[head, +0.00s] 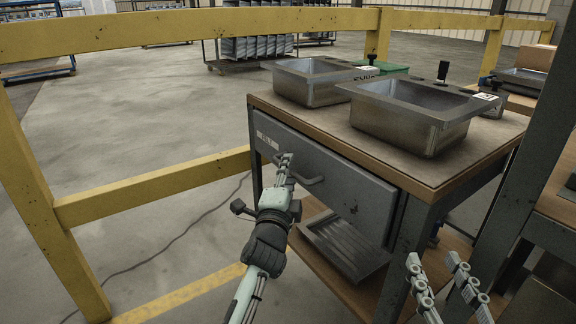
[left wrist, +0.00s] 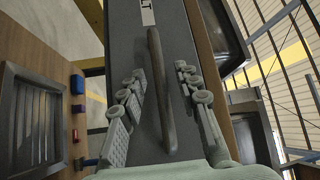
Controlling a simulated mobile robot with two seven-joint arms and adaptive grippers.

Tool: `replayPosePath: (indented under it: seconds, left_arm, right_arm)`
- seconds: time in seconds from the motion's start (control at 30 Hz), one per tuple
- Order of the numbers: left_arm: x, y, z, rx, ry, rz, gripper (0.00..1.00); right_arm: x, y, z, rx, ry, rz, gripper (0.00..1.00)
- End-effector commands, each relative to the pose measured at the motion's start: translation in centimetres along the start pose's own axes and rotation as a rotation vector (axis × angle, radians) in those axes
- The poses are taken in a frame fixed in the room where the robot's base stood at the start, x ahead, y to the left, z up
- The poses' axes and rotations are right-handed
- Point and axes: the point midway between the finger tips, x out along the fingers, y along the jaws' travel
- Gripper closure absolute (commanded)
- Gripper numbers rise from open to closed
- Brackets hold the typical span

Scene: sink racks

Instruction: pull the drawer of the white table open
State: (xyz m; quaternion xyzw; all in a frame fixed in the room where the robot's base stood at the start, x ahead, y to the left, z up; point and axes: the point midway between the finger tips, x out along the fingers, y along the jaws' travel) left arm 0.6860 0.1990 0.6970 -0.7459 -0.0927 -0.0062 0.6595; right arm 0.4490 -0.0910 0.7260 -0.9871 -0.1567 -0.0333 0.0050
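The table is a grey metal bench with a brown top (head: 350,140), not white as it appears here. Its grey drawer front (head: 350,185) looks flush with the frame. A bar handle (head: 313,181) is on the drawer front, and it also shows in the left wrist view (left wrist: 161,90). My left gripper (head: 285,160) is at the handle's left part. In the left wrist view its fingers (left wrist: 158,82) are spread, one on each side of the bar, with gaps visible. My right gripper (head: 432,262) is open and empty near the bench's front right leg.
Two steel sinks (head: 415,112) (head: 312,82) stand on the top. A steel tray (head: 345,245) lies on the lower shelf. A yellow rail (head: 150,188) is at the left, and a dark post (head: 530,150) at the right. Floor in front of the drawer is clear.

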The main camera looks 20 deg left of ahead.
Motion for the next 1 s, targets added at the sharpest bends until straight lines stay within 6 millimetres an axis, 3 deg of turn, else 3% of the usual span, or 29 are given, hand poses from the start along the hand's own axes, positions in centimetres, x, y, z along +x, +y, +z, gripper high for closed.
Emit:
replayPosePath:
  seconds: [0.37, 0.63, 1.0]
  left_arm:
    - [-0.07, -0.06, -0.15, 0.000, 0.000, 0.000, 0.68]
    - [-0.06, -0.06, -0.14, 0.000, 0.000, 0.000, 0.99]
    - [-0.05, -0.07, -0.13, 0.000, 0.000, -0.001, 1.00]
  right_arm:
    - [0.01, -0.08, -0.39, 0.001, 0.016, -0.002, 0.60]
    - [0.01, -0.09, -0.33, 0.001, 0.014, -0.002, 0.60]
    - [-0.01, -0.10, -0.25, 0.002, 0.011, -0.002, 0.60]
